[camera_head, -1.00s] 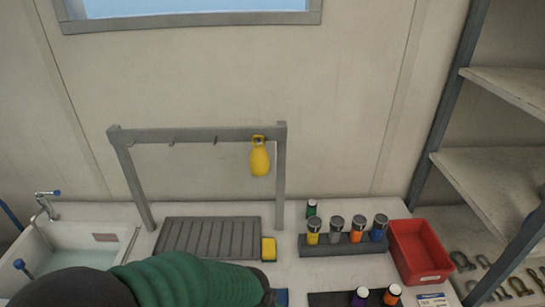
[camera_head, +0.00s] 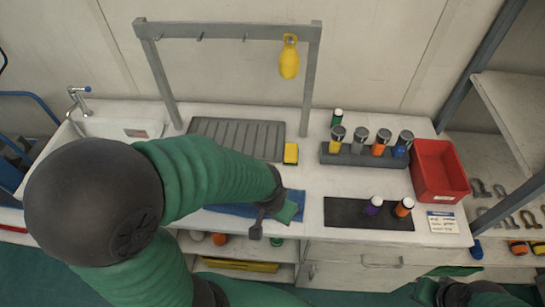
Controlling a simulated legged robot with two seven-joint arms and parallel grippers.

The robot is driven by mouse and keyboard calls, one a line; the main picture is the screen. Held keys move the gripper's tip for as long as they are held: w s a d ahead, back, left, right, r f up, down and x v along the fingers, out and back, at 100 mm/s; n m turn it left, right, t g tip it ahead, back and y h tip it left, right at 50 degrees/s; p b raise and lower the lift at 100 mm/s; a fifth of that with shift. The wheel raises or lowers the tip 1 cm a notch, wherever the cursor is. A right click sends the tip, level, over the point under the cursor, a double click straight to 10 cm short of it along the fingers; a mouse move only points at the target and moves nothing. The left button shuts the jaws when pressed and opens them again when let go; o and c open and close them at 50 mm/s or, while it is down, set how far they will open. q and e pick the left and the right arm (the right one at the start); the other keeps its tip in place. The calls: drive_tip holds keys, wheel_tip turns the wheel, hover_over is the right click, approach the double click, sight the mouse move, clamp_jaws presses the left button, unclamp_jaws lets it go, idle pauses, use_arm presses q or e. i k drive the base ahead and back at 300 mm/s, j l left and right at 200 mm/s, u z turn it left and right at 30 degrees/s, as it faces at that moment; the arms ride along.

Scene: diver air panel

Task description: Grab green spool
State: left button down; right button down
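A small green object (camera_head: 276,242), possibly the green spool, shows partly on the low shelf under the counter, but its shape is hard to make out. My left gripper (camera_head: 271,216) is above and in front of it, over the counter's front edge beside a blue cloth (camera_head: 230,211). Its fingers look spread, with nothing clearly between them. My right gripper (camera_head: 458,288) is at the bottom right, low in front of the drawers, and its fingers are unclear. A dark green bottle with a white cap (camera_head: 337,117) stands at the back of the counter.
An orange item (camera_head: 219,239) and a yellow tray (camera_head: 238,265) are under the counter. On top are a bottle rack (camera_head: 362,157), a red bin (camera_head: 437,173), a dark mat (camera_head: 345,214) and a yellow sponge (camera_head: 290,153). A hanging rack (camera_head: 163,76) stands behind.

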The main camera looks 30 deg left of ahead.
sight(277, 242)
drive_tip(key=k+u, duration=0.1)
drive_tip(key=u, duration=0.4)
drive_tip(key=k+u, duration=0.15)
drive_tip(key=u, duration=0.3)
